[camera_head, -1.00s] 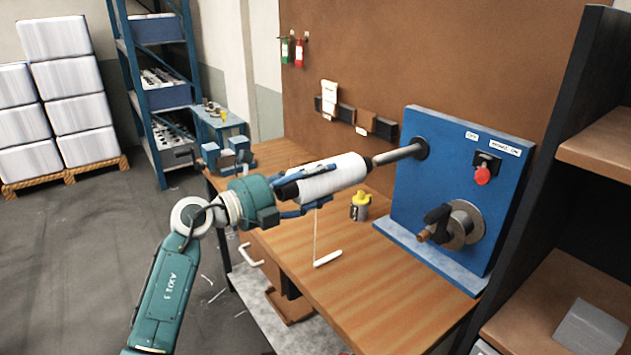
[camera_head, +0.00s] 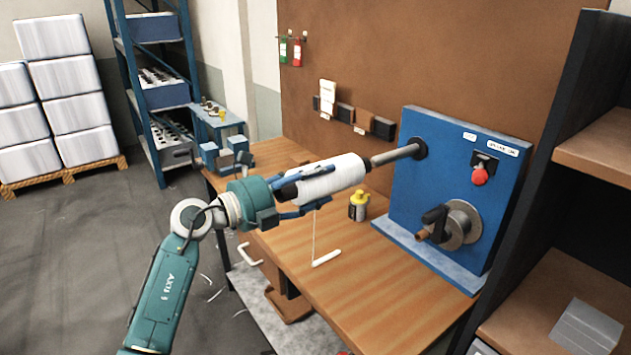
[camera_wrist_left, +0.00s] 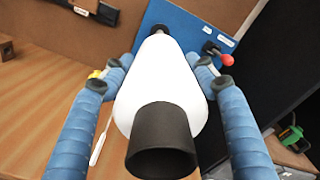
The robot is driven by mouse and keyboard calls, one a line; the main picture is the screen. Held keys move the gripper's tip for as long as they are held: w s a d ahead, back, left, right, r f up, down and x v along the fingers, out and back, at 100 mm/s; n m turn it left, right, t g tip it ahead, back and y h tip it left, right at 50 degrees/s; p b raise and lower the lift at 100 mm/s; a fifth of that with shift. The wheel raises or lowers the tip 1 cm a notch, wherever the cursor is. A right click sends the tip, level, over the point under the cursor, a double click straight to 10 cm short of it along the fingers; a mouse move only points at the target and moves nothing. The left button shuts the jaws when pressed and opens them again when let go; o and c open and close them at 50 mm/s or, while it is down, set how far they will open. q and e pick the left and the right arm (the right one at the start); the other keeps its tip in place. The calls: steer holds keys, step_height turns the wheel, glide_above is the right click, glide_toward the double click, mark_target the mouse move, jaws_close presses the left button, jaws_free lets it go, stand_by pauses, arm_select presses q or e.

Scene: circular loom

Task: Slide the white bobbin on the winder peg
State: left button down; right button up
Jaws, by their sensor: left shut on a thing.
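The white bobbin (camera_head: 332,178) is held level above the workbench, its dark core end facing my wrist. My left gripper (camera_head: 318,185) is shut on it, with one blue finger on each side. In the left wrist view the bobbin (camera_wrist_left: 165,90) lies between the fingers (camera_wrist_left: 160,85), its dark tube end (camera_wrist_left: 160,142) nearest the camera. The metal winder peg (camera_head: 392,155) sticks out of the blue winder panel (camera_head: 450,185). The peg's free end meets the bobbin's far end in the head view; how much is inside is hidden. A thread hangs from the bobbin to a white piece (camera_head: 326,258). My right gripper is not in view.
A yellow-topped bottle (camera_head: 358,206) stands on the wooden bench (camera_head: 370,270) below the bobbin. Dark shelving (camera_head: 520,150) stands at the right. The bench front is mostly clear.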

mark_target(342, 172)
arm_select(q)
steer(key=shift+w+d+r, duration=0.15)
steer(key=shift+d, duration=0.15)
steer(key=shift+w+d, duration=0.45)
steer(key=shift+d, duration=0.15)
stand_by(0.3)
steer(key=shift+b+x, duration=0.4)
steer(key=shift+x, duration=2.15)
